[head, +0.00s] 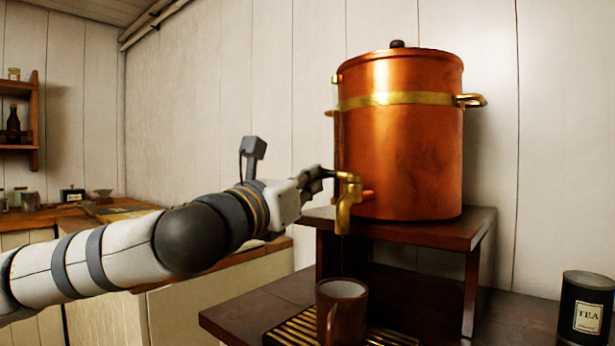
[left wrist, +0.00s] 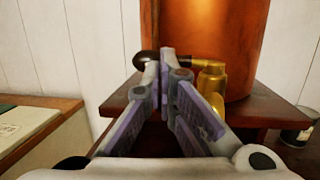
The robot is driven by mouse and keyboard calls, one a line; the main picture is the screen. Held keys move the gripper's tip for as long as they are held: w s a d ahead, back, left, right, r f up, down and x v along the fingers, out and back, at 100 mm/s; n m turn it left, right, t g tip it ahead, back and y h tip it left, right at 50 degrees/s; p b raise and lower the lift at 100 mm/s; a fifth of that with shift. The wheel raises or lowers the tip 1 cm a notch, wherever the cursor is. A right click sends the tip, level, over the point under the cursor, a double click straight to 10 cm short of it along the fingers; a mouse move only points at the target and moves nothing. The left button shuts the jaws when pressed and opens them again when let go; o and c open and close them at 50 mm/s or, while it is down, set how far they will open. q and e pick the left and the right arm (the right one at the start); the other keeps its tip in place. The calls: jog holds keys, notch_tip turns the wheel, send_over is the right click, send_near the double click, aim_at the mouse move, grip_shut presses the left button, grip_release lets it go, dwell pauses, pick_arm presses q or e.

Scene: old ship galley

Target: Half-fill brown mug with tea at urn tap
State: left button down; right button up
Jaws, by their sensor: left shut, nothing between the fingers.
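The brown mug (head: 348,318) stands upright under the tap on a slatted drip tray (head: 290,331). Its pale inside shows at the rim, but I cannot tell the tea level. The copper urn (head: 400,150) has a brass tap (head: 344,212); a faint thin line runs from its spout towards the mug, and I cannot tell if it is flowing tea. My left gripper (head: 326,174) is shut and empty at the tap's handle. In the left wrist view its fingertips (left wrist: 168,52) lie in front of the handle, between its dark knob (left wrist: 145,60) and the brass tap body (left wrist: 212,82).
The urn stands on a raised wooden stand (head: 430,232). A dark tea tin (head: 585,308) is at the right. A wooden counter (head: 40,218) with jars and a wall shelf (head: 35,120) are at the left.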

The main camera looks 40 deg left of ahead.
pick_arm(q)
jog(key=shift+w, duration=0.1)
jog(key=shift+w+a+r, duration=0.25)
jog(key=shift+w+a, duration=0.15)
jog(key=shift+w, duration=0.2)
jog(key=shift+f, duration=0.1)
